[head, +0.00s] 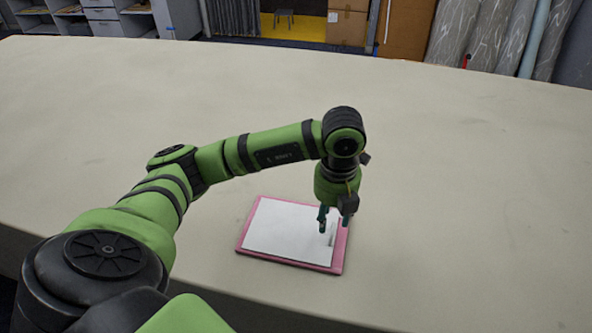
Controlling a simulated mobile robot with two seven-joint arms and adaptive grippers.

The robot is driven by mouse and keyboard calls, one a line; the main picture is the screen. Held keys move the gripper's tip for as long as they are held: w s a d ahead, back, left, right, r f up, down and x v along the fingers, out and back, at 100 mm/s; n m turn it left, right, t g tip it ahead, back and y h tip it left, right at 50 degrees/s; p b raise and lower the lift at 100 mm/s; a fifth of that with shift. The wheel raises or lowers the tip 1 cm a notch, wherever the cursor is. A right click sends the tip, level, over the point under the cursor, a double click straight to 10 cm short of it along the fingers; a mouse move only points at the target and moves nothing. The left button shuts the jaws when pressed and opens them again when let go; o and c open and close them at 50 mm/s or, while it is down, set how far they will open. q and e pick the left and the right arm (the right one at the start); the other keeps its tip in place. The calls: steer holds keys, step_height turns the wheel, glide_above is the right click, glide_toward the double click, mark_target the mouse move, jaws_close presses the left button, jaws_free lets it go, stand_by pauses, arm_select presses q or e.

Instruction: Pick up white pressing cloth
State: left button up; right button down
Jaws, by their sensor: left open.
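The white pressing cloth (282,231) lies flat on a pink board (290,261) near the front edge of the table. The pink shows as a border around the white. My left gripper (332,224) points down over the right end of the cloth, with its fingers open and nothing seen between them. I cannot tell whether the fingertips touch the cloth. The gripper hides part of the cloth's right end and of the board's right side. My right gripper is out of view.
The long pale table (460,190) is bare around the board, with wide free room behind and to the right. Its front edge runs close below the board. Beyond the far edge stand grey shelves (100,18), cardboard boxes (347,22) and fabric rolls (500,35).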

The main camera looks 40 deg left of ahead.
arm_select(q)
steer(key=f+p, duration=0.1)
steer(key=f, duration=0.3)
steer(key=shift+w, duration=0.2)
jaws_close()
